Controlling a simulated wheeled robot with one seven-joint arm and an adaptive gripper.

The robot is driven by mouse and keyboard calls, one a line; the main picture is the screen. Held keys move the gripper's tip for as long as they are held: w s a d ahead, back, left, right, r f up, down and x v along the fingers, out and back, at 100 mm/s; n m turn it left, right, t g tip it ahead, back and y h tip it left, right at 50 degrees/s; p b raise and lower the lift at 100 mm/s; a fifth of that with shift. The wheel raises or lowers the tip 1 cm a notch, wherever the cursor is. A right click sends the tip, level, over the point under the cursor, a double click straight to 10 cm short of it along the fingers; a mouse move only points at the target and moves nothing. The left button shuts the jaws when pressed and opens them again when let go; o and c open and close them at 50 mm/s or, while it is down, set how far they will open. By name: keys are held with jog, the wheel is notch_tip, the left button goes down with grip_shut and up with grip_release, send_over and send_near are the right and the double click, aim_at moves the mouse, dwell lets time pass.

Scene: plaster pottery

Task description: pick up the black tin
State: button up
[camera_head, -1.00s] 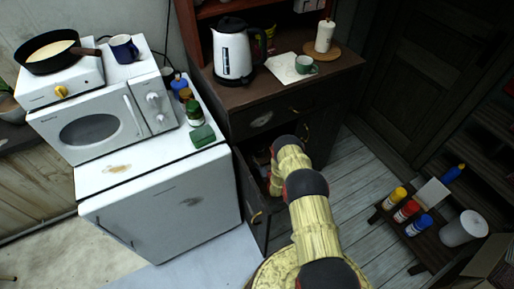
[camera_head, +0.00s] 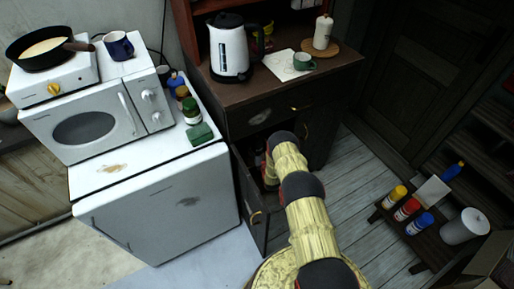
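I cannot make out a black tin anywhere in the head view. My yellow arm with dark joints reaches from the bottom toward the dark wooden cabinet (camera_head: 300,128). The arm's far end is at an opening low on the cabinet's left side, beside an open cabinet door (camera_head: 250,200). My gripper is hidden behind the arm and inside the shadow there. The inside of the cabinet is too dark and too covered to tell what it holds.
A white fridge (camera_head: 165,205) stands close on the left, with a microwave (camera_head: 92,128) and a green box (camera_head: 200,134) on top. A kettle (camera_head: 229,50) and green cup (camera_head: 304,61) stand on the cabinet. A low bench with several bottles and a canister (camera_head: 459,228) is right.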

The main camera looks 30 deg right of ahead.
jog(key=c, duration=1)
jog(key=shift+r, duration=0.1)
